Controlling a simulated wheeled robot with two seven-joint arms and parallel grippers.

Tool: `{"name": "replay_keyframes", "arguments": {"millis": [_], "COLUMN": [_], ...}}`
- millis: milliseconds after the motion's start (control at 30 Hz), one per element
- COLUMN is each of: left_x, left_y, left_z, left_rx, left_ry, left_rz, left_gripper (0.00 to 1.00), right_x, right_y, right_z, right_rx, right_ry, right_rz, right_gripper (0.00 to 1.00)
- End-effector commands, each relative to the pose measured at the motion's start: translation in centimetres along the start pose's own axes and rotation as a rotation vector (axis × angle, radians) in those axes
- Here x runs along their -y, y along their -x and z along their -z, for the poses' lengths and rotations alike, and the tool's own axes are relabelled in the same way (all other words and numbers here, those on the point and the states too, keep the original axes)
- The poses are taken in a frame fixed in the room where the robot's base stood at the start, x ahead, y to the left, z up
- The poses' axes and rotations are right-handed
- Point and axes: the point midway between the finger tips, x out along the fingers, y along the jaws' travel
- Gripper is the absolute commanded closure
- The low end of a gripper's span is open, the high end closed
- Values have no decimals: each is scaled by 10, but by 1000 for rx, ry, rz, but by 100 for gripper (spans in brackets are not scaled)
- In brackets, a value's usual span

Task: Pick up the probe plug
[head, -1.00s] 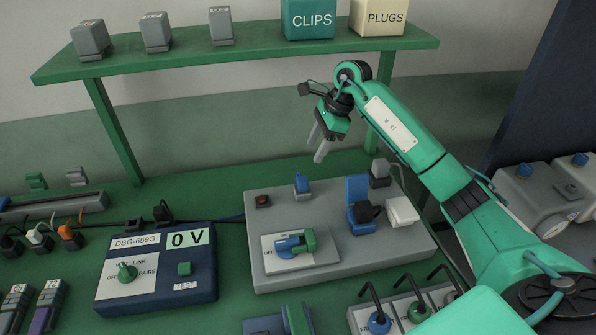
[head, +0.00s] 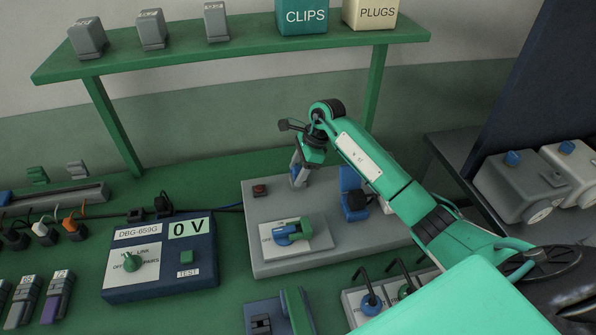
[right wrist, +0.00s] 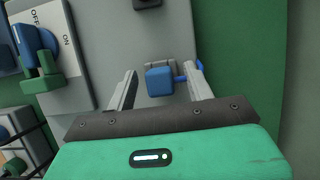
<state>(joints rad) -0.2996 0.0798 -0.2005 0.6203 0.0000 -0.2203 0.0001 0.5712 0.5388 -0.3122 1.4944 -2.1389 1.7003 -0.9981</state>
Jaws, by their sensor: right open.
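A small blue plug (right wrist: 160,82), which I take for the probe plug, sits at a grey holder on the grey panel (head: 262,215), with a bit of blue lead on its right in the right wrist view. My right gripper (head: 299,180) is open and lowered over the back of the panel. In the right wrist view its two fingers (right wrist: 160,72) stand on either side of the plug, with a gap on the left; whether the right finger touches the lead I cannot tell. In the head view the gripper mostly hides the plug. My left gripper is not in view.
A blue and green switch (head: 290,232) is on the panel's front, a red button (head: 260,190) at its back left, and a blue upright part with a black knob (head: 355,201) to the right. The DBG-659G meter (head: 160,255) reads 0 V. A green shelf (head: 240,50) spans above.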

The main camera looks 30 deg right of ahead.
Motion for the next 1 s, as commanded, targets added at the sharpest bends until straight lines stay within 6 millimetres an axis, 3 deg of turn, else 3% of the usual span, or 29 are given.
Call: {"name": "replay_keyframes", "arguments": {"millis": [267, 533, 833, 1000], "left_x": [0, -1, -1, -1], "left_y": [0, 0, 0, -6], "left_z": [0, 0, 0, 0], "left_rx": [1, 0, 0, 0], "left_ry": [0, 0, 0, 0], "left_rz": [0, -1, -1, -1], "left_gripper": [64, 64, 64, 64], "right_x": [0, 0, 0, 2], "right_y": [-3, -2, -1, 16], "right_z": [0, 0, 0, -7], "right_rx": [0, 0, 0, 0], "right_ry": [0, 0, 1, 3], "right_rz": [1, 0, 1, 5], "right_gripper": [49, 100, 100, 100]}}
